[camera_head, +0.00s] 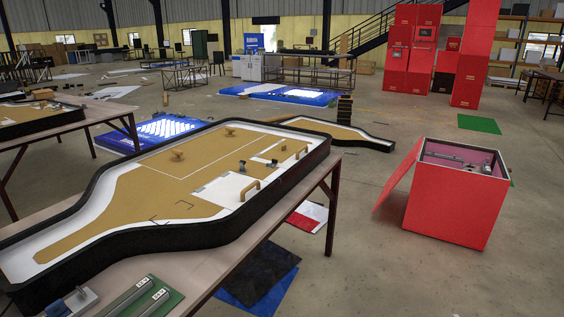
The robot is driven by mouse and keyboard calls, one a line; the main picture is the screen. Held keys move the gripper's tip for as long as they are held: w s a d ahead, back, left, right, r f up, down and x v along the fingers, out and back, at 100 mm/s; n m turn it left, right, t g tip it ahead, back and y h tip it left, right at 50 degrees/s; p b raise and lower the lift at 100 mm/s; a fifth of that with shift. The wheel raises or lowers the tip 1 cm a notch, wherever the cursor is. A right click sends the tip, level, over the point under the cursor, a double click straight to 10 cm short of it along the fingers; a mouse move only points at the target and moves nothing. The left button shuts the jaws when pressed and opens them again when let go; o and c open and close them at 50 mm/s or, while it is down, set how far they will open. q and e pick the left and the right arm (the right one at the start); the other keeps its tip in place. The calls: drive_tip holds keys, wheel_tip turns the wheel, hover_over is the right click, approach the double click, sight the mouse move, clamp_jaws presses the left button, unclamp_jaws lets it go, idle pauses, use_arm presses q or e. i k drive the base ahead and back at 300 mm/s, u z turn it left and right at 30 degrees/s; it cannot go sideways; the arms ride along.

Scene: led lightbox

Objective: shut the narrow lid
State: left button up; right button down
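A large bottle-shaped lightbox (130,181) with a thick black rim and a tan and white face lies on the table in front. Two tan arched handles stand on its right part, a nearer one (250,189) beside a white panel (221,189) and a farther one (301,152). Two tan knobs (177,154) (230,131) stand farther left and back. Small grey and dark pieces (270,163) sit near the handles. I cannot tell which part is the narrow lid or whether it is open. Neither of my grippers shows.
A red box (452,211) with a tilted side flap and an open top stands on the floor at right. A green board (158,298) with grey bars lies at the table's (236,262) near edge. Another table (85,126) stands left. Open floor lies between the table and red box.

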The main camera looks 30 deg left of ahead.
sight(231, 190)
drive_tip(key=i, duration=1.6)
drive_tip(key=u, duration=2)
